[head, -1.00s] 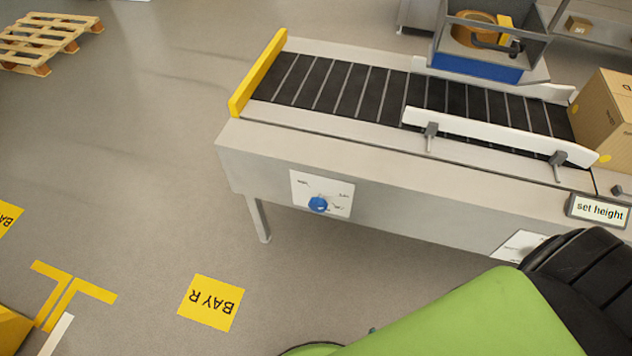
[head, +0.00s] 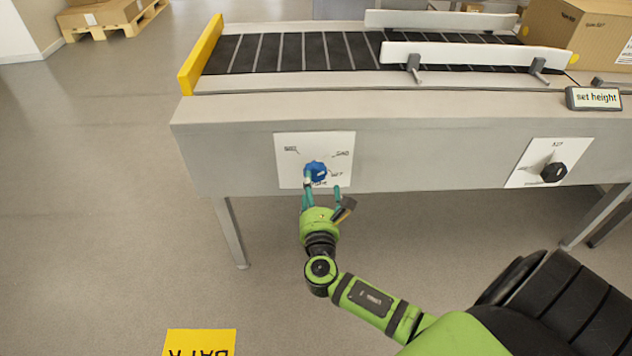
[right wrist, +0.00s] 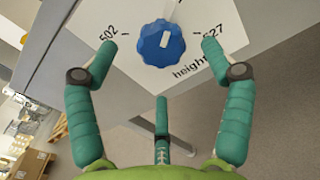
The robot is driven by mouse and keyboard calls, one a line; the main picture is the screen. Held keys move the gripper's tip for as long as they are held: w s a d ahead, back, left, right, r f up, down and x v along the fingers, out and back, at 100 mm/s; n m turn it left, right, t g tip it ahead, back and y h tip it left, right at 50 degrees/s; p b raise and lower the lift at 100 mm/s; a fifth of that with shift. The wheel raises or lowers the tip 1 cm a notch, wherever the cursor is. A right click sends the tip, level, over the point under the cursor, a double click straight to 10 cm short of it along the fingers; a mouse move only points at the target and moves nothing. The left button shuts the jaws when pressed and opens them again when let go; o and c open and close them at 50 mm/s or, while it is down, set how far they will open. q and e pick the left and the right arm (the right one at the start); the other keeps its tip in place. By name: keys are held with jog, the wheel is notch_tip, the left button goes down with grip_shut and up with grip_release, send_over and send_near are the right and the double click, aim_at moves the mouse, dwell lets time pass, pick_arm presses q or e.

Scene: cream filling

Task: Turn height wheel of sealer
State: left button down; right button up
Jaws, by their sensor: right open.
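The blue height wheel (head: 316,171) sits on a white dial plate (head: 287,145) on the sealer's front side. In the right wrist view the wheel (right wrist: 161,43) has a pale pointer mark, and the plate reads "502", "527" and "height". My right gripper (head: 322,190) is just below the wheel in the head view. In the right wrist view its teal fingers (right wrist: 156,55) are spread, one to each side of the wheel, with a third finger below. They look apart from the wheel. My left gripper is not in view.
A second plate with a black knob (head: 554,172) is farther right on the sealer. A "set height" sign (head: 593,98) stands on the edge. A cardboard box (head: 565,40) is at the belt's right end.

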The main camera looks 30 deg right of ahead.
aim_at(316, 175)
jog(key=x, duration=0.6)
jog(key=shift+w+b, duration=0.25)
jog(key=shift+b, duration=0.1)
jog(key=shift+d, duration=0.1)
jog(key=c, duration=1.1)
